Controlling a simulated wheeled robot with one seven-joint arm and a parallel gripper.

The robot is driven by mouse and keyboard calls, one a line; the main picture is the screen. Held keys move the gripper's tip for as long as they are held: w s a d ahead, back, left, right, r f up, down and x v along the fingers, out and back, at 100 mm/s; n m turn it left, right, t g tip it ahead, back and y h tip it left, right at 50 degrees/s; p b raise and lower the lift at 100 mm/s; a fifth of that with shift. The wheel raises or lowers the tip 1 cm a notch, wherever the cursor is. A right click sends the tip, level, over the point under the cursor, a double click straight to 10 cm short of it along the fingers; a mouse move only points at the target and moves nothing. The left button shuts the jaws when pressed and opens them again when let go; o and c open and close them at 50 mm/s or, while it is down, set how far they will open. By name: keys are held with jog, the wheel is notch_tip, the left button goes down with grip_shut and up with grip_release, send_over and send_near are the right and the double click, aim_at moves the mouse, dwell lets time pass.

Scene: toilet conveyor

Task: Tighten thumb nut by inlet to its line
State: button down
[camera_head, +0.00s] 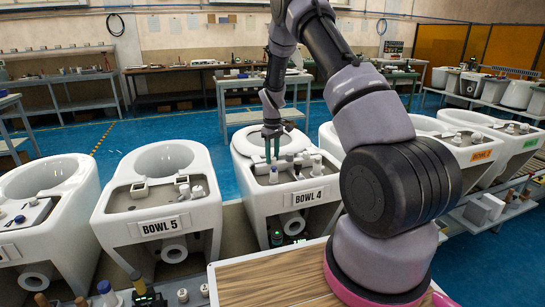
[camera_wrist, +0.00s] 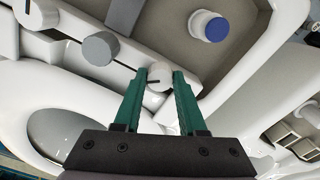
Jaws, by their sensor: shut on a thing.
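My gripper (camera_wrist: 160,71) has green fingers, one on each side of a small white thumb nut (camera_wrist: 158,80), and it is shut on it. The nut carries a dark line mark on its face. In the head view my gripper (camera_head: 272,148) reaches down into the open tank area of the toilet labelled BOWL 4 (camera_head: 262,195). In the wrist view a grey round knob (camera_wrist: 100,48) and another white knob (camera_wrist: 42,14) with a dark mark sit along the same white bar to the left. Which part is the inlet I cannot tell.
A white cylinder with a blue cap (camera_wrist: 212,27) stands in the tank recess, right of my gripper. The toilet BOWL 5 (camera_head: 135,235) stands to the left, with more toilets on both sides. A wooden-topped surface (camera_head: 265,280) is in front.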

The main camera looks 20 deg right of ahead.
aim_at(272, 157)
jog(key=m, duration=0.6)
jog(key=shift+m, duration=0.3)
jog(key=m, duration=1.2)
jog(key=shift+a+m, duration=0.1)
jog(key=shift+m, duration=0.2)
jog(key=m, duration=0.5)
jog(key=shift+w+m, duration=0.1)
jog(key=shift+m, duration=0.2)
jog(key=shift+c, duration=2.3)
grip_release()
notch_tip(272, 157, up, 11)
